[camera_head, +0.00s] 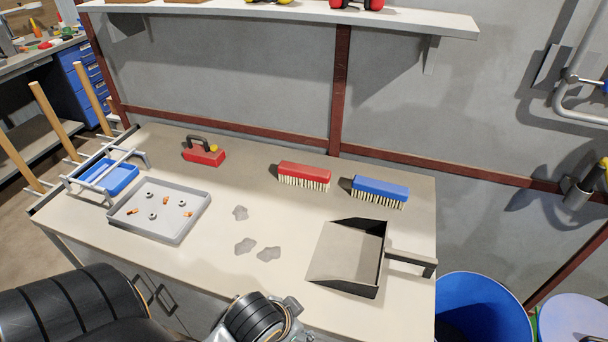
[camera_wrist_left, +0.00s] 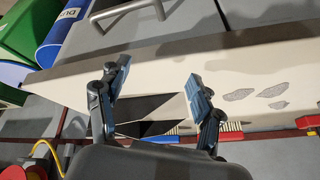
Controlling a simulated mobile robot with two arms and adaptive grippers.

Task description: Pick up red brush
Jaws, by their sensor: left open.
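The red brush (camera_head: 304,175) lies bristles down near the back of the worktable in the head view, left of the blue brush (camera_head: 380,190). In the left wrist view the red brush (camera_wrist_left: 232,136) shows only in part, beside a finger of my left gripper. My left gripper (camera_wrist_left: 158,74) is open, with nothing between its fingertips, and is apart from the red brush. In the head view my arm parts show at the bottom edge, but no fingers are visible. My right gripper is not in view.
Grey scraps (camera_head: 245,245) lie mid-table. A grey tray (camera_head: 160,232) with small parts, a blue tray (camera_head: 122,180) and a red handled block (camera_head: 204,156) are left. A blue bin (camera_head: 482,305) stands right.

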